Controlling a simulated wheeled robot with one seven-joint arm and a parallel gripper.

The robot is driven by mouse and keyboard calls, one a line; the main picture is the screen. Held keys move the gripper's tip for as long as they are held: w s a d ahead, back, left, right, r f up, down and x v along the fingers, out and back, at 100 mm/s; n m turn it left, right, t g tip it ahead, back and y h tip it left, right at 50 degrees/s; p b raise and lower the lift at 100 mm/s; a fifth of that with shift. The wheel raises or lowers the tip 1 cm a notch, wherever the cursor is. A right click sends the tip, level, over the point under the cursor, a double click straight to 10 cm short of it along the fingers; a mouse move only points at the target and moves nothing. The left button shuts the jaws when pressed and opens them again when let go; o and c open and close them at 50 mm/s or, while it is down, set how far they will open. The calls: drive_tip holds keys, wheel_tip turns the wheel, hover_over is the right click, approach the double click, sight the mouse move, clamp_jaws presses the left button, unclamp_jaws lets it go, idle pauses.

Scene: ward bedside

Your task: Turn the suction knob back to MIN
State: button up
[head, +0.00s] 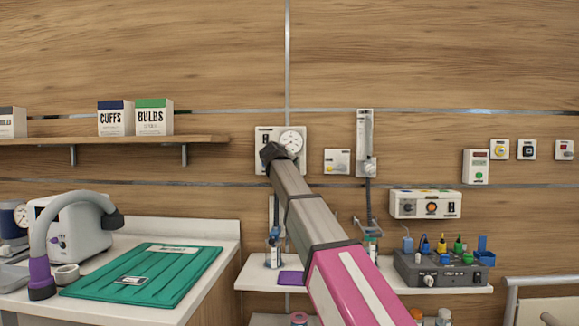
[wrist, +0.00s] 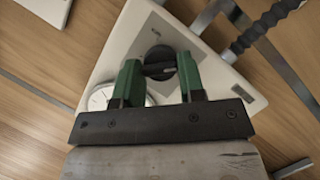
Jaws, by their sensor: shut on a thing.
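The suction panel (head: 263,134) is a white wall plate with a round dial gauge (head: 291,141). My arm reaches up to it, and my dark gripper (head: 273,153) covers the plate's lower part and hides the knob in the head view. In the wrist view the black suction knob (wrist: 157,54) sits on the white panel (wrist: 124,50). The green fingers of my gripper (wrist: 159,73) are on either side of the knob, shut on it. The gauge (wrist: 101,97) is partly hidden behind the left finger. No MIN marking is legible.
A white flowmeter unit (head: 365,140) and a small switch plate (head: 337,161) are on the wall to the right. A shelf (head: 120,139) with boxes is at left.

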idle(0.3)
drive_tip(key=o, duration=0.9)
drive_tip(key=v, duration=1)
drive_tip(key=shift+s+a, duration=0.2)
drive_tip(key=shift+s, duration=0.2)
drive_tip(key=shift+s, duration=0.1)
